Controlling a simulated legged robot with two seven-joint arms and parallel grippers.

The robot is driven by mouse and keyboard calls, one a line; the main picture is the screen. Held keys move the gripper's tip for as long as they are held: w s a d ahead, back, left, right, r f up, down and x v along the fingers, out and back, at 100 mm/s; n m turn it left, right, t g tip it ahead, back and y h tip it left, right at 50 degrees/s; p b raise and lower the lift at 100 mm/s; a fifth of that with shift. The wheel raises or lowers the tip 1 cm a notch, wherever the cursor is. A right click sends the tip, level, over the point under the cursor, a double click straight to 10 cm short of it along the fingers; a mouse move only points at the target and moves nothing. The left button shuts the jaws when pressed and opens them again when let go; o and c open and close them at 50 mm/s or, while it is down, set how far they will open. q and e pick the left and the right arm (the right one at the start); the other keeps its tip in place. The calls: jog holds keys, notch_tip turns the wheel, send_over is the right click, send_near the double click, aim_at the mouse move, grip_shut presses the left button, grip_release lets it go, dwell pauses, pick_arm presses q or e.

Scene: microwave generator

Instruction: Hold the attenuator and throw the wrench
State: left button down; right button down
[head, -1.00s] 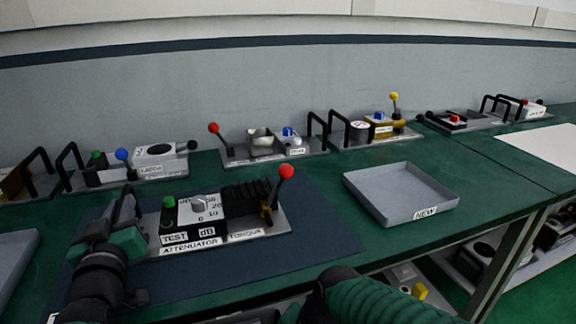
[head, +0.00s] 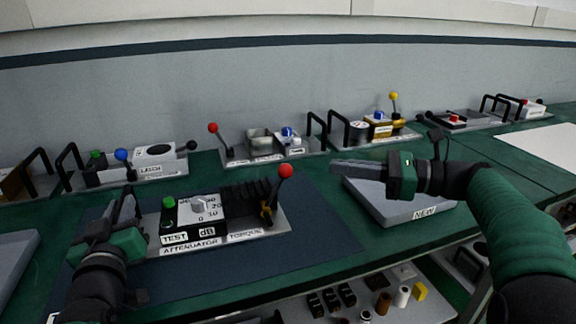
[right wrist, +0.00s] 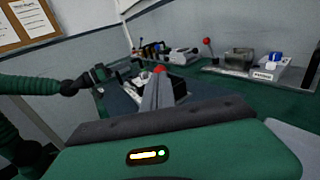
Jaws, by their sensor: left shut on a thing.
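The attenuator (head: 207,213) is a grey-plated unit on the dark blue mat, with a TEST button, a dB dial and a TORQUE label. Its wrench lever (head: 276,196) has a red ball and stands at the right end, leaning right. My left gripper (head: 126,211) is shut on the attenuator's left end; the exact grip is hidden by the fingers. My right gripper (head: 335,168) is shut and empty, raised to the right of the lever and apart from it, pointing left. In the right wrist view its fingers (right wrist: 157,90) lie together, with the red ball (right wrist: 159,70) beyond them.
A grey tray labelled NEW (head: 424,212) is under and behind my right gripper. Units with handles and levers line the wall, including a LATCH unit (head: 155,160). A shelf (head: 405,310) with loose parts is below. The blue mat (head: 325,225) is clear right of the attenuator.

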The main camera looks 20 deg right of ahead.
jog(key=w+a+f, duration=0.2)
jog(key=w+a, duration=0.3)
jog(key=a, duration=0.1)
jog(key=shift+w+f, duration=0.2)
jog(key=shift+f, duration=0.1)
jog(key=shift+a, duration=0.2)
dwell(0.5)
jog(key=shift+d, duration=0.1)
dwell(1.0)
